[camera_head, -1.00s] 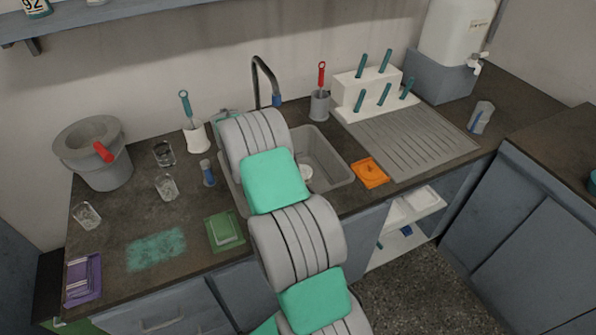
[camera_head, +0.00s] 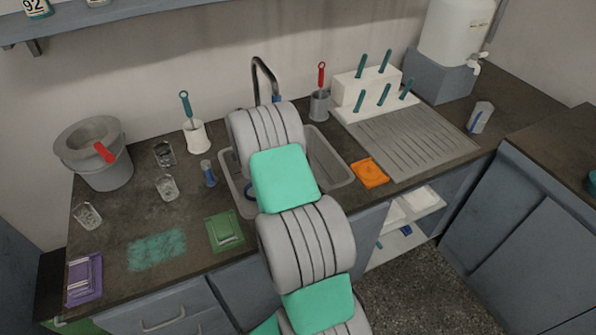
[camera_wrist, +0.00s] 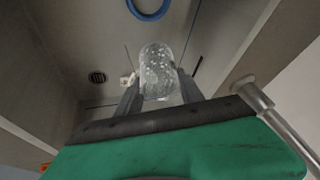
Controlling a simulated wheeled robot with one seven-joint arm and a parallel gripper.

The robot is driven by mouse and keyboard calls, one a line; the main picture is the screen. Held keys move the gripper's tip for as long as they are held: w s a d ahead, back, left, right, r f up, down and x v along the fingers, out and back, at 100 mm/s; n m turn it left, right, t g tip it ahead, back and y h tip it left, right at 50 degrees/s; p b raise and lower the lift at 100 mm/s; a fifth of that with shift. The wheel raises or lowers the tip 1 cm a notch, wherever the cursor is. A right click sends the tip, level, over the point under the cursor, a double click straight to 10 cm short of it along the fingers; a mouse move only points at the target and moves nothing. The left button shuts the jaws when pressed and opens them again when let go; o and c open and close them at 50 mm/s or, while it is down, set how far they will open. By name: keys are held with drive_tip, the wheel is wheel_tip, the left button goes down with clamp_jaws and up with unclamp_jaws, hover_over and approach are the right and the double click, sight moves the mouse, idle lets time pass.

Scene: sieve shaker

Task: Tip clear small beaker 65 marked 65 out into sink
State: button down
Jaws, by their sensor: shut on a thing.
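In the wrist view my gripper (camera_wrist: 155,92) is shut on a clear small beaker (camera_wrist: 157,68), with one finger on each side of it. The beaker is over the inside of the sink (camera_wrist: 90,35). No number is readable on it, and I cannot tell its exact tilt or whether anything is in it. In the head view the sink (camera_head: 336,172) is partly covered by my arm, which hides my gripper and the held beaker.
The tap (camera_head: 257,75) stands behind the sink and shows close at right in the wrist view (camera_wrist: 258,98). Several glass beakers (camera_head: 166,187) stand left. A drainboard (camera_head: 415,140) is right.

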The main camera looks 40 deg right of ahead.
drive_tip(key=shift+s+d+r+m+t+y+p, duration=0.2)
drive_tip(key=shift+s+d+t+y+p, duration=0.15)
drive_tip(key=shift+s+t, duration=0.3)
drive_tip(key=shift+s+d+r+m+t+y+p, duration=0.25)
drive_tip(key=shift+s+d+t+y+p, duration=0.1)
drive_tip(key=shift+s+t, duration=0.35)
drive_tip(key=shift+s+d+r+m+t+y+p, duration=0.2)
drive_tip(key=shift+s+d+t+y+p, duration=0.15)
drive_tip(key=shift+s+t, duration=0.3)
idle(1.9)
drive_tip(key=shift+s+d+r+t+y, duration=0.15)
drive_tip(key=shift+s+r+t+y, duration=0.1)
drive_tip(key=shift+t, duration=0.55)
idle(0.6)
drive_tip(key=shift+s+d+r+m+t+y+b, duration=0.15)
drive_tip(key=shift+m+t+y+b, duration=0.2)
drive_tip(key=shift+t+b, duration=0.45)
drive_tip(key=shift+s+a+r+m+t+y+b, duration=0.1)
drive_tip(key=shift+m+t+y+b, duration=0.2)
drive_tip(key=shift+t+b, duration=0.5)
idle(1.1)
